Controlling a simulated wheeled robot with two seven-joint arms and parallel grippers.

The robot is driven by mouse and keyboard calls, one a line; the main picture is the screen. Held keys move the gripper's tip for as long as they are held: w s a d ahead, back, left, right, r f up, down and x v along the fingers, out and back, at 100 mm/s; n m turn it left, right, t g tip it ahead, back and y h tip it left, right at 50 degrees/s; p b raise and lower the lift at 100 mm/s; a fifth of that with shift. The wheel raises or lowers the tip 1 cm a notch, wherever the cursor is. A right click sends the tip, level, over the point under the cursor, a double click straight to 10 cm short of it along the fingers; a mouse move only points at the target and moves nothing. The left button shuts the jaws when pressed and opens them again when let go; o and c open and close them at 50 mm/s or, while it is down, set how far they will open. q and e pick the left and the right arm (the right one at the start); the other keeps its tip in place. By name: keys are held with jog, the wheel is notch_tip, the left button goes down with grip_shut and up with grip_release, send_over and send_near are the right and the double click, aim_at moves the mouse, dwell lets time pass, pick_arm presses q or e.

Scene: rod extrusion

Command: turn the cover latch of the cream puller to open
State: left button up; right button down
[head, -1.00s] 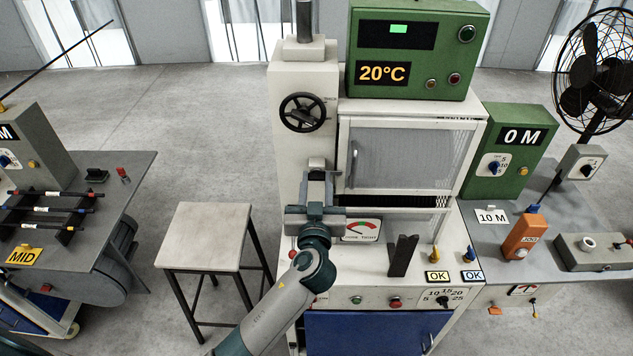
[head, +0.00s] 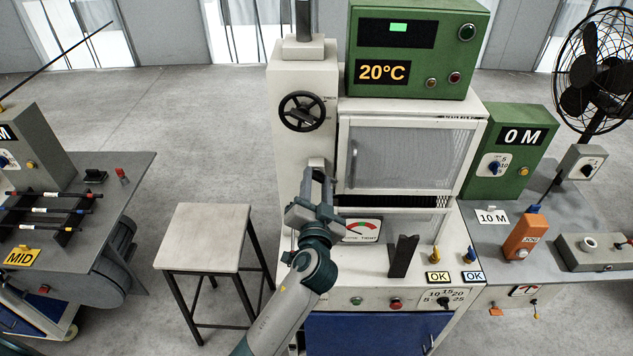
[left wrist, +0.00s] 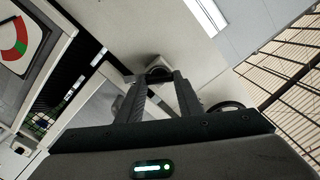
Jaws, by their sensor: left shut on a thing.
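The cream puller (head: 300,95) stands in the middle of the head view, with a tall column and a meshed cover (head: 415,155) that has a vertical handle. My left gripper (head: 319,172) is at the column's lower right, just left of the cover, and its body is tilted. Its fingers are shut on the cover latch, which they mostly hide. In the left wrist view the fingertips (left wrist: 159,77) meet at a dark round part (left wrist: 158,70) on a pale block, which I take for the latch. My right gripper is not in view.
A black handwheel (head: 303,111) is above the gripper on the column. Below right are a gauge (head: 361,230) and a dark forked bracket (head: 403,256). A stool (head: 205,238) stands to the left. Open floor lies between the stool and the left bench (head: 125,190).

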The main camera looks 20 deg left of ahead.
pick_arm(q)
jog(key=m, duration=0.5)
jog(key=shift+f+m, duration=0.1)
jog(key=shift+m, duration=0.2)
jog(key=m, duration=0.5)
jog(key=shift+f+p, duration=0.1)
jog(key=shift+p, duration=0.2)
jog(key=shift+m, duration=0.3)
jog(key=o, duration=1.1)
jog(key=shift+d, duration=0.1)
